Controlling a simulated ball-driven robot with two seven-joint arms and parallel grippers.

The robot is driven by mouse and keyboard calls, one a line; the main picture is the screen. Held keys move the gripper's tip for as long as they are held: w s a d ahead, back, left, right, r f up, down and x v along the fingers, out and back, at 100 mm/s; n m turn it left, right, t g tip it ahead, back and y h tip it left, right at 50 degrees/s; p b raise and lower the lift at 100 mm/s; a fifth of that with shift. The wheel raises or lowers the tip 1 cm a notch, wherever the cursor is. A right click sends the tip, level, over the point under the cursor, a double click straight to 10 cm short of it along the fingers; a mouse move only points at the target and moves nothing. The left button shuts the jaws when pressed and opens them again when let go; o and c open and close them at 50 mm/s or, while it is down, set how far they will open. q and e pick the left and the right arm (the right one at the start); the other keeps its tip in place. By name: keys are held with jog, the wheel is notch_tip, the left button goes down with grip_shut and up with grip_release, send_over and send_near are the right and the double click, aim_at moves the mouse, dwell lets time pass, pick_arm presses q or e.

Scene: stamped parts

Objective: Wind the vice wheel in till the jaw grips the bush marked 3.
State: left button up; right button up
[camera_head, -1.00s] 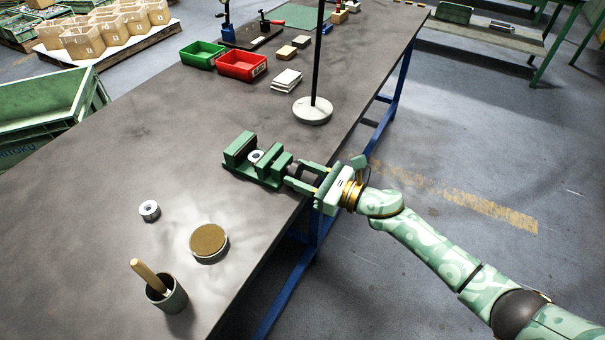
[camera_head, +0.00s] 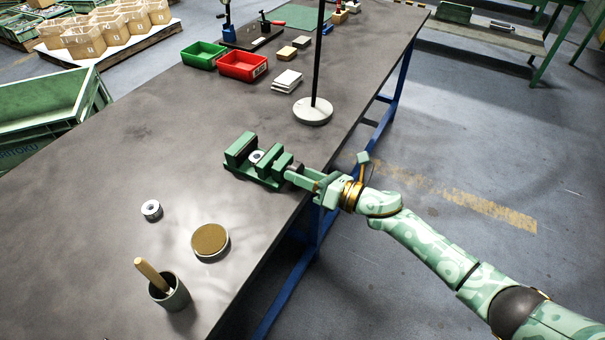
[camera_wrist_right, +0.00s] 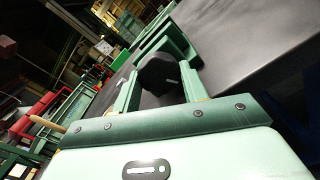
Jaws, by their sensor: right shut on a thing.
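The green vice (camera_head: 240,153) stands near the bench's right edge; it also shows in the wrist view (camera_wrist_right: 176,38). A pale ring-shaped bush (camera_head: 257,156) stands between its jaws. Its mark is too small to read, and I cannot tell whether the moving jaw (camera_head: 274,165) touches it. My right gripper (camera_head: 297,178) is at the vice's right end, shut on the dark vice wheel. In the wrist view the wheel (camera_wrist_right: 158,76) sits between the fingers of the gripper (camera_wrist_right: 157,88). A second bush (camera_head: 151,210) stands loose on the bench. My left gripper is not in view.
A round brown-topped pad (camera_head: 210,241) and a pot (camera_head: 172,296) with a wooden handle stand at the near end. A lamp-like stand's white base (camera_head: 312,111), a red bin (camera_head: 243,65) and a green bin (camera_head: 203,54) are farther back. The bench left of the vice is clear.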

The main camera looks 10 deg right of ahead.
jog(key=shift+m, duration=0.5)
jog(key=o, duration=1)
